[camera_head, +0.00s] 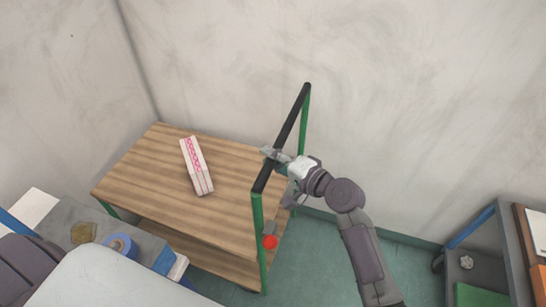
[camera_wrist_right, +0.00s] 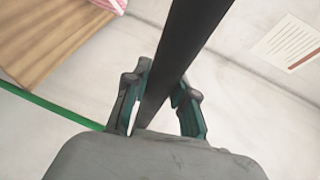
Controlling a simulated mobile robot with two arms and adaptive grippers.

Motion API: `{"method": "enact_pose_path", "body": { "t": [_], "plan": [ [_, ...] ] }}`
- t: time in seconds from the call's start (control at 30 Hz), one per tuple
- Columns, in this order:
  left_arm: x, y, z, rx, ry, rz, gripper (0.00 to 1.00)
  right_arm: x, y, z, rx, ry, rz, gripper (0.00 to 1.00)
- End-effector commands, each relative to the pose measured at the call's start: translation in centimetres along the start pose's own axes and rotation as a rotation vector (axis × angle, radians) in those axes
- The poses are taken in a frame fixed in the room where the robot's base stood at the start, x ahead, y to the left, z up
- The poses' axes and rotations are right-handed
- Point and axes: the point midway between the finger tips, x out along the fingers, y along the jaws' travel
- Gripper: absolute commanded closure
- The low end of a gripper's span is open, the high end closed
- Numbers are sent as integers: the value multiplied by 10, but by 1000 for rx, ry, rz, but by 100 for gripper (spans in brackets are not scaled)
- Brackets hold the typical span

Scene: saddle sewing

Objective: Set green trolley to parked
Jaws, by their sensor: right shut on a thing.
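The green trolley has a wooden top (camera_head: 150,180), green posts and a black push handle (camera_head: 291,125) at its right end. It stands in the corner by the walls. A red round knob (camera_head: 270,242) shows low by its near right post. My right gripper (camera_head: 275,156) is shut on the black handle around its middle. In the right wrist view the black bar (camera_wrist_right: 185,50) passes between the two fingers (camera_wrist_right: 160,100). My left gripper is not in view. The trolley's wheels are hidden.
A pink and white box (camera_head: 196,165) lies on the trolley top. At the lower left a grey surface (camera_head: 65,215) holds a blue tape roll (camera_head: 120,244). A grey and blue shelf unit (camera_head: 480,240) stands at right.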

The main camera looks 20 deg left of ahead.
Motion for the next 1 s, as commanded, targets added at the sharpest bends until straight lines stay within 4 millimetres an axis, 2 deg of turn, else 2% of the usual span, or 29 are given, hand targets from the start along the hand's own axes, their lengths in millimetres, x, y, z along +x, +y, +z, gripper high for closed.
{"method": "enact_pose_path", "body": {
  "t": [0.03, 0.2, 0.57, 0.67, 1.0],
  "plan": [
    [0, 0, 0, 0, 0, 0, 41, 2, -3, 2, 1, -4, -5, 73],
    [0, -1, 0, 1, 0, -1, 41, 1, -2, 1, 0, -2, -4, 48],
    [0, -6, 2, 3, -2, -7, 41, -5, 0, 0, 0, 0, -1, 48],
    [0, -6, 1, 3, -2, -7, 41, -18, 0, 0, -1, 0, 0, 48],
    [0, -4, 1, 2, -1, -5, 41, -88, 0, 1, -2, 0, 0, 48]
  ]
}}
